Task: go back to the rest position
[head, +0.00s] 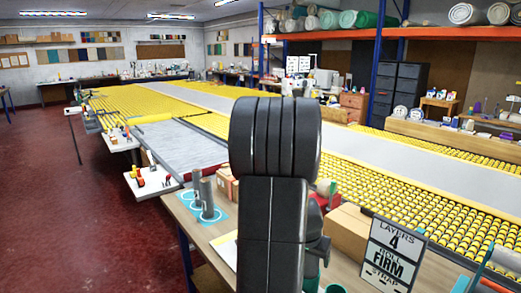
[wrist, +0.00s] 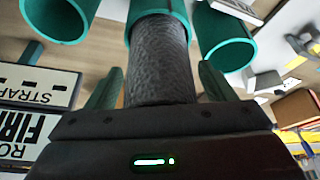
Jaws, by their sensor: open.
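In the wrist view my gripper (wrist: 160,65) is open, with a dark green finger on each side of a dark grey textured roll (wrist: 158,60). Small gaps show between the fingers and the roll. The roll's far end meets a teal tube (wrist: 115,10); I cannot tell whether it sits inside. In the head view my black arm stands in the middle and hides the gripper and this roll.
Grey rolls (head: 207,192) stand on a teal ringed mat on the bench (head: 200,232). A "LAYERS 4 ROLL FIRM STRAP" sign (head: 393,252) and a cardboard box (head: 347,230) are right of my arm. Yellow roller conveyors (head: 410,180) lie beyond.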

